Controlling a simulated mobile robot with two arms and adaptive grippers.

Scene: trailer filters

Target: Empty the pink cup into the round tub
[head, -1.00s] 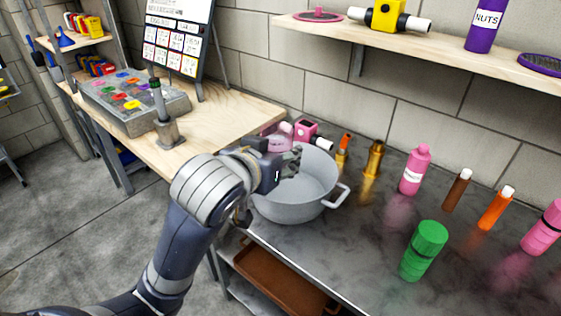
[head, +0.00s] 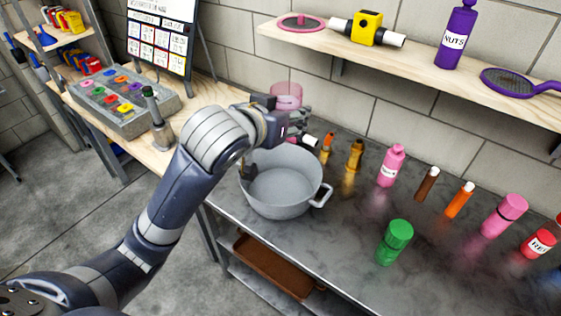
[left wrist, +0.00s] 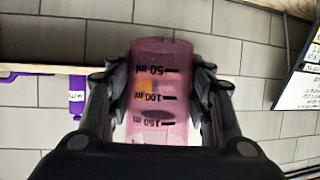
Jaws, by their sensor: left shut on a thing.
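The pink cup (head: 286,92) is see-through and has dark ml marks that show in the left wrist view (left wrist: 160,110). My left gripper (head: 296,115) is shut on the cup's sides, with a finger on each side in the left wrist view (left wrist: 161,92). The cup looks upright, raised above the far side of the round tub (head: 283,212). The tub is grey with side handles, stands on the dark bench, and its visible inside looks empty. An orange patch shows through the cup; I cannot tell whether it is inside or behind. My right gripper is out of view.
A green bottle (head: 394,243), a pink bottle (head: 391,165) and several other containers stand on the bench right of the tub. A wooden shelf (head: 420,60) juts from the wall above. A wooden table with a grey tray (head: 120,113) is at the left.

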